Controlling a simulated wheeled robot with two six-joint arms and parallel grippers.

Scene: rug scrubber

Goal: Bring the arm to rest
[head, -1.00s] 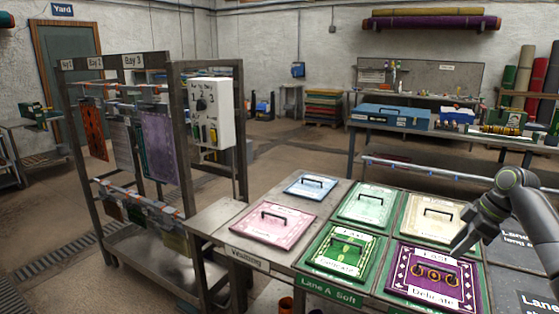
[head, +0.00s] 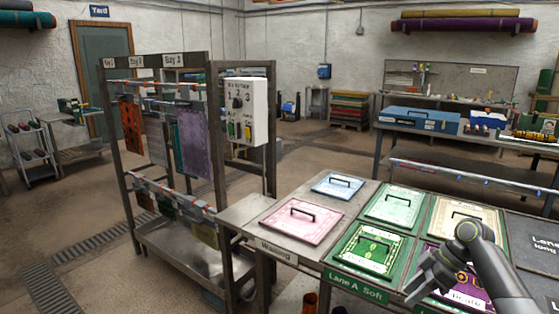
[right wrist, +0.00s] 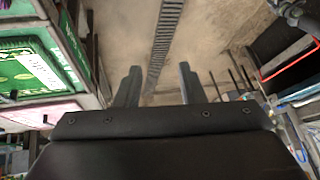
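My right arm (head: 490,260) comes in from the lower right of the head view. Its gripper (head: 420,288) hangs over the front part of the lane table, in front of the purple Delicate panel (head: 462,297), which it partly hides. In the right wrist view the two dark fingers (right wrist: 157,85) stand apart with nothing between them, and floor shows beyond. My left gripper is not in the head view.
The table carries handled panels: pink (head: 300,221), blue (head: 338,186), pale green (head: 393,208), dark green (head: 369,250) and cream (head: 462,221). A metal rack (head: 123,170) with hanging rugs and a white control box (head: 246,110) stands left. Open floor (head: 75,230) lies left of it.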

